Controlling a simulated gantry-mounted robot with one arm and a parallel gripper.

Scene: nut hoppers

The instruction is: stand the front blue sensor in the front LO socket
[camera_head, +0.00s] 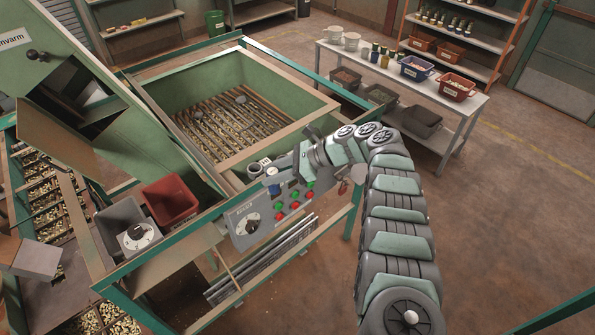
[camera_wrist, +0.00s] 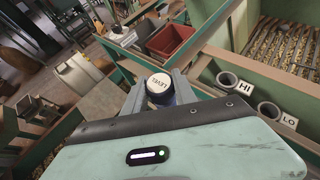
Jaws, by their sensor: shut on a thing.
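My gripper (camera_head: 281,172) is shut on a blue sensor (camera_head: 273,188) with a pale cap. In the wrist view the sensor (camera_wrist: 158,86) shows its round cap marked LEVEL between the fingers of my gripper (camera_wrist: 160,95).
A control box (camera_head: 252,222) with a dial and coloured buttons is below the gripper. A red bin (camera_head: 171,201) and a grey bin (camera_head: 122,218) stand to the left. The green hopper (camera_head: 193,87) lies behind, with a slatted bed of nuts.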

